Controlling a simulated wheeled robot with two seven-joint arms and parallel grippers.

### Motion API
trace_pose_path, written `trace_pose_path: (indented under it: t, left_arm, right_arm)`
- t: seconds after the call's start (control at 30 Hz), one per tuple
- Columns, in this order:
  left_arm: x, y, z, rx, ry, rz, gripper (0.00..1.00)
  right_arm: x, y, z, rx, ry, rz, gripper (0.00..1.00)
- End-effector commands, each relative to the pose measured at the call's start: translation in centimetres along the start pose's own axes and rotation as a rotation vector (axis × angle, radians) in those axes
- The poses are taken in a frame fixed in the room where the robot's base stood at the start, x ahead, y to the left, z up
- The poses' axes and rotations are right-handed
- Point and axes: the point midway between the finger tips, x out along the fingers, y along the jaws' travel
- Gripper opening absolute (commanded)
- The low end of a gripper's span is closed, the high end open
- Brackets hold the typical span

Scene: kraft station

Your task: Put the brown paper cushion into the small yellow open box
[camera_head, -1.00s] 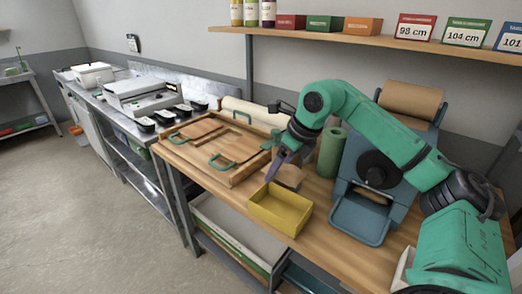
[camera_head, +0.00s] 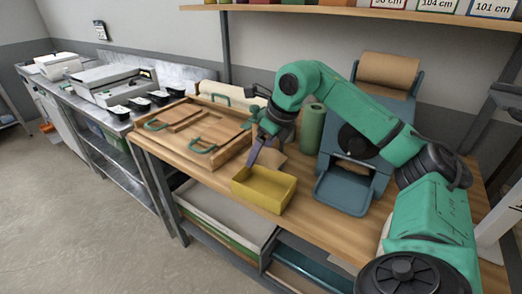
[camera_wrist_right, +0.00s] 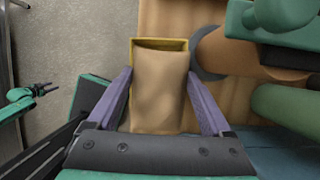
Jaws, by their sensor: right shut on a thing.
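The brown paper cushion (camera_wrist_right: 160,92) is between the purple fingers of my right gripper (camera_wrist_right: 160,108) in the wrist view. In the head view, my right gripper (camera_head: 258,150) is at the far side of the small yellow open box (camera_head: 262,192), with part of the cushion (camera_head: 272,160) showing beside it. The box stands on the wooden table, and its near walls hide part of its inside. In the wrist view the cushion covers most of the box, leaving its far rim (camera_wrist_right: 160,41) visible. A small green and dark arm end (camera_wrist_right: 40,91), apparently my left gripper, shows there; its jaws are unclear.
A wooden tray with green handles (camera_head: 190,135) lies left of the box. A blue dispenser (camera_head: 345,190) with a brown paper roll (camera_head: 388,70) stands to the right. A green roll (camera_head: 311,128) stands behind. Bare tabletop (camera_head: 315,225) lies right of the box.

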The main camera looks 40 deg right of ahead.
Motion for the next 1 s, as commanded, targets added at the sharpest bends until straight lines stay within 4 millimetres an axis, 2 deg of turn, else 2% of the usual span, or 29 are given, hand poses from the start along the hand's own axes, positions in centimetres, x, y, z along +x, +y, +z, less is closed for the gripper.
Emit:
trace_pose_path:
  t: [0.7, 1.0]
  left_arm:
    - [4.4, 0.0, 1.3, -0.001, -0.014, -0.001, 0.5]
    - [4.9, 0.0, 1.4, -0.001, -0.015, -0.001, 0.5]
  right_arm:
    - [5.0, 0.0, -2.0, 0.0, -0.006, 0.0, 0.32]
    - [5.6, 0.0, -2.2, 0.0, -0.008, 0.0, 0.32]
